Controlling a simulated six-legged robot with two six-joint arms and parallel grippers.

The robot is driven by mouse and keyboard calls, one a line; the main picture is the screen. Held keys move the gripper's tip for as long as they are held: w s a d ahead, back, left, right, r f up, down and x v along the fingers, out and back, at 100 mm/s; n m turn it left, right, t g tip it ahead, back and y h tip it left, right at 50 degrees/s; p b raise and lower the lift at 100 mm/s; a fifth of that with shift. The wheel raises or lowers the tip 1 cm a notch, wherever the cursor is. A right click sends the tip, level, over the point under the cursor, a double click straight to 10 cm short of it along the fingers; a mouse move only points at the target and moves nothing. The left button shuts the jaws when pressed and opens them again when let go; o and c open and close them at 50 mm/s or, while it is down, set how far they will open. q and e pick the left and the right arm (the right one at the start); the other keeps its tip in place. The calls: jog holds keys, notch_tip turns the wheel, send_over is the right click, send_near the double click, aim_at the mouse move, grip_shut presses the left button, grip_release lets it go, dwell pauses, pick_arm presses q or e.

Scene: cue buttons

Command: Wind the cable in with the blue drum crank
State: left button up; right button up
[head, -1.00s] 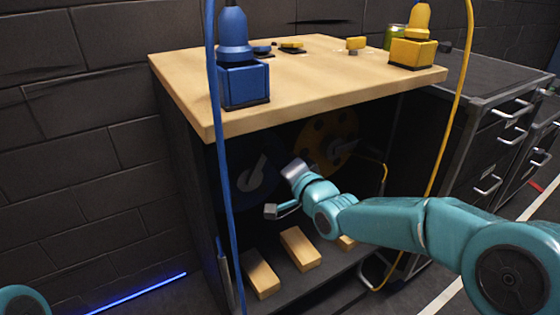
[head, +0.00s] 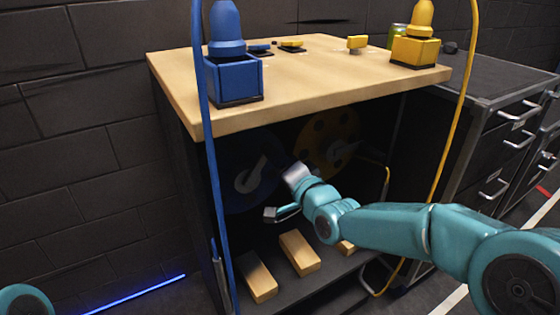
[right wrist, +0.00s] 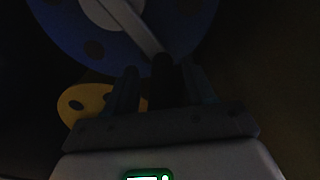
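The blue drum (head: 236,193) stands inside the open cabinet, in shadow. Its pale crank (head: 250,178) slants up to the right. In the right wrist view, the blue drum (right wrist: 190,22) fills the top and its crank arm (right wrist: 137,27) runs down to a dark handle (right wrist: 162,68). My right gripper (head: 287,170) is in the cabinet, just right of the crank. In the right wrist view its fingers (right wrist: 160,82) stand apart, with the handle between or just beyond them; contact is too dark to tell. The blue cable (head: 206,140) hangs in front of the cabinet. My left gripper is out of view.
A yellow drum (head: 327,134) stands behind my right gripper. The wooden top (head: 300,75) lies close above my arm. Wooden blocks (head: 299,253) lie on the cabinet floor. The yellow cable (head: 452,135) hangs at the right, near my forearm.

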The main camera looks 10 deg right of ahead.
jog(key=shift+r, duration=0.1)
jog(key=shift+s+d, duration=0.15)
jog(key=p+v, duration=0.2)
jog(key=v, duration=1.4)
